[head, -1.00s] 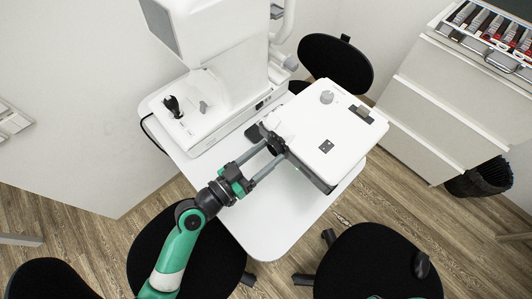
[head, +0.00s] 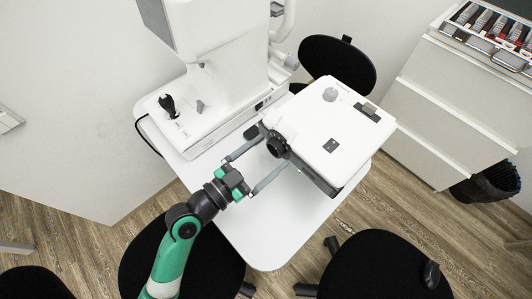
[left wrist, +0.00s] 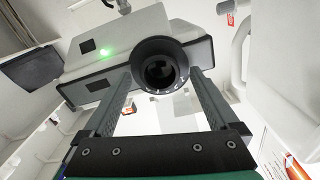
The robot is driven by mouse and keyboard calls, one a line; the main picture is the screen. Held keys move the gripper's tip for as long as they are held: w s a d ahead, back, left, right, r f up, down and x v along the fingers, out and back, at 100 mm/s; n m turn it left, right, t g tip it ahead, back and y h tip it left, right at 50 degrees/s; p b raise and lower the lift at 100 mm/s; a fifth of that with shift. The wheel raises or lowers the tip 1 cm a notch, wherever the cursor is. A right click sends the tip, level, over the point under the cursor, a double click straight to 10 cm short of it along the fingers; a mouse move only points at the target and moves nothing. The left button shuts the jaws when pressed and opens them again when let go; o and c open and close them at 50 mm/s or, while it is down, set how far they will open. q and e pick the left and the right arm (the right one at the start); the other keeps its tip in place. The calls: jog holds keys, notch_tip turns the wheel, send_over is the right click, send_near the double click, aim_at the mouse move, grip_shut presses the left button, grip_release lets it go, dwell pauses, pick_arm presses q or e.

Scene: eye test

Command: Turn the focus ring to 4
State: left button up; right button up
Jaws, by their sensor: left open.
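The projector (head: 335,125) is a white box on the white table, with a round knob and a dark panel on top. Its black focus ring (head: 276,144) sits on the side facing my left arm. The ring also shows face-on in the left wrist view (left wrist: 160,47), around a dark lens. My left gripper (head: 272,151) is open, its two long grey fingers pointing at the ring. In the left wrist view the fingers (left wrist: 158,88) lie to either side of the ring, apart from each other. My right gripper is not in view.
A large white instrument (head: 215,95) with a small black joystick stands on the table (head: 270,235) left of the projector. The table's front is clear. Black chairs (head: 375,265) surround it. A white drawer cabinet (head: 440,105) stands at the right.

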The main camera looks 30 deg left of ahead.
pick_arm(q)
jog(key=v, duration=1.1)
jog(key=shift+s, duration=0.35)
jog(key=shift+a, duration=0.1)
